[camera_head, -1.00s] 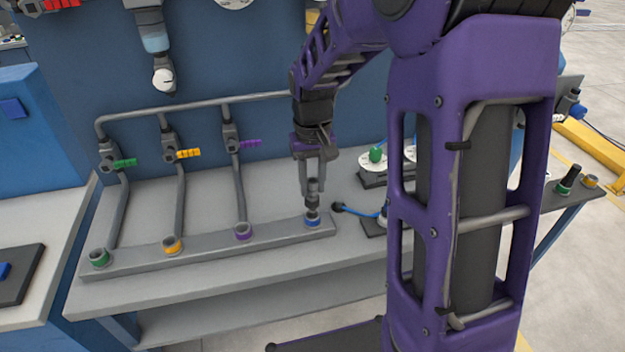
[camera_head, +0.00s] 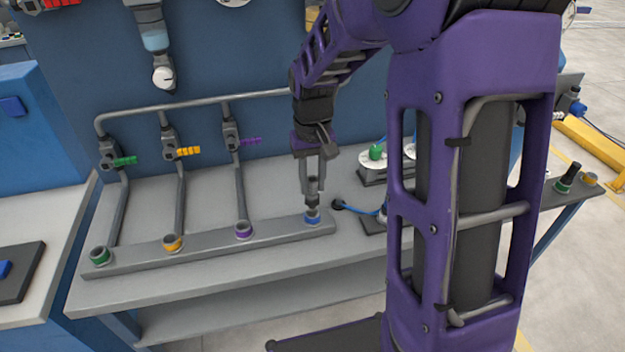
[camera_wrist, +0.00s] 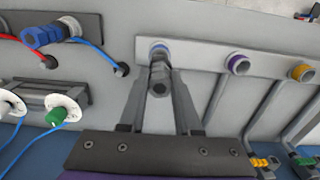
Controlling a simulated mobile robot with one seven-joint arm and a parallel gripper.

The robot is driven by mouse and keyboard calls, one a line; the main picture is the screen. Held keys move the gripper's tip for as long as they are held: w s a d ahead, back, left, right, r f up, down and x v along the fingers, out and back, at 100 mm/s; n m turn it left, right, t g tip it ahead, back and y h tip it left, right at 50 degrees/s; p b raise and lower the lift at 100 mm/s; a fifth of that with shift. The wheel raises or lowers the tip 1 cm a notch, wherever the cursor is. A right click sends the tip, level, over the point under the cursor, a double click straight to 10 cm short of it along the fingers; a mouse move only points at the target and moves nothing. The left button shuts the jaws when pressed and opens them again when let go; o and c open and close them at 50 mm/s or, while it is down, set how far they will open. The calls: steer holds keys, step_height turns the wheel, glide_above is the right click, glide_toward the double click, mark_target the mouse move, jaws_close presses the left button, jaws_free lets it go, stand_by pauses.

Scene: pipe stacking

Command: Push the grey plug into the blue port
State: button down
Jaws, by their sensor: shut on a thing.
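My gripper (camera_head: 313,180) points down over the right end of the grey port bar and is shut on the dark grey plug (camera_head: 313,196). The plug is upright, with its lower end at the blue-ringed port (camera_head: 312,217). In the wrist view my gripper (camera_wrist: 160,90) holds the plug (camera_wrist: 159,82) between its two fingers, and part of the blue ring (camera_wrist: 158,46) shows just beyond the plug. The plug hides the port's opening, so I cannot tell how deep it sits.
The bar (camera_head: 205,244) also carries green (camera_head: 101,256), orange (camera_head: 172,243) and purple (camera_head: 243,230) ports. Pipes with coloured valve handles rise behind it. A blue cable (camera_head: 360,211) lies right of the blue port. The bench front (camera_head: 200,275) is clear.

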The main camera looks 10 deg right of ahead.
mark_target(313, 191)
steer(key=shift+f+b, duration=1)
steer(key=shift+f, duration=0.6)
stand_by(0.5)
steer(key=c, duration=0.5)
jaws_free()
